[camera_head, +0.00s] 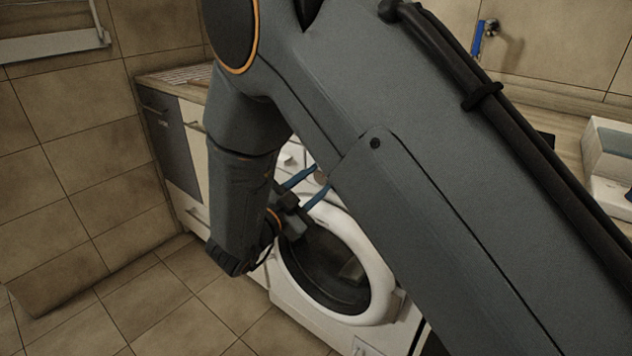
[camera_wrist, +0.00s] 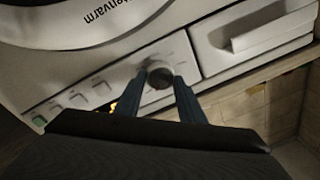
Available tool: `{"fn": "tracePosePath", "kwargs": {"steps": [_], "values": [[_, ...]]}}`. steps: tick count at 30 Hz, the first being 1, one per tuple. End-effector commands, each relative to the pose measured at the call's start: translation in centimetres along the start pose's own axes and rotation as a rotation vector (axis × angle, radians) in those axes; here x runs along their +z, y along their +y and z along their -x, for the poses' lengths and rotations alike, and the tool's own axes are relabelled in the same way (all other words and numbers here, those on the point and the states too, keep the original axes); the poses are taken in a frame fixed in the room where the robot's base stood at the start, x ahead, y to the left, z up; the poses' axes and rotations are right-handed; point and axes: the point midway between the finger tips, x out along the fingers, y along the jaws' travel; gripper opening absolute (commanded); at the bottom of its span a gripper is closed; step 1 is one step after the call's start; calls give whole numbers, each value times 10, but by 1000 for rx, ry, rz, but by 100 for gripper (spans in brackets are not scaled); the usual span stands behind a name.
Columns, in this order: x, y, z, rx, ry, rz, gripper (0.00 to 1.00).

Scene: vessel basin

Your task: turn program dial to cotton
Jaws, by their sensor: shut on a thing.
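The program dial (camera_wrist: 160,77) is a round knob with a dark grey face on the white control panel of the washing machine (camera_head: 285,290). In the wrist view my gripper (camera_wrist: 160,82) has one blue finger on each side of the dial and is shut on it. In the head view my gripper (camera_head: 308,184) reaches the top front of the machine, above the round door, and my arm hides most of the panel. I cannot read the dial's pointer or any program label such as cotton.
The detergent drawer (camera_wrist: 250,35) is beside the dial. Several buttons (camera_wrist: 80,99) line the panel on the other side. The round door (camera_head: 335,265) is below my gripper. A cabinet (camera_head: 172,140) stands left of the machine, and tiled floor (camera_head: 150,300) lies in front.

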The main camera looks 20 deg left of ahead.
Motion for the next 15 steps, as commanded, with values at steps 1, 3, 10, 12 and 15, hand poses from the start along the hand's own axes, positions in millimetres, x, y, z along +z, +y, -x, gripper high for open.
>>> {"fn": "tracePosePath", "kwargs": {"steps": [1,3,10,12,15], "values": [[0,1,0,1,0,2,13],[0,1,0,1,0,2,41],[0,0,0,1,0,2,54],[0,0,0,0,0,1,54],[0,0,2,0,-1,1,54]]}}
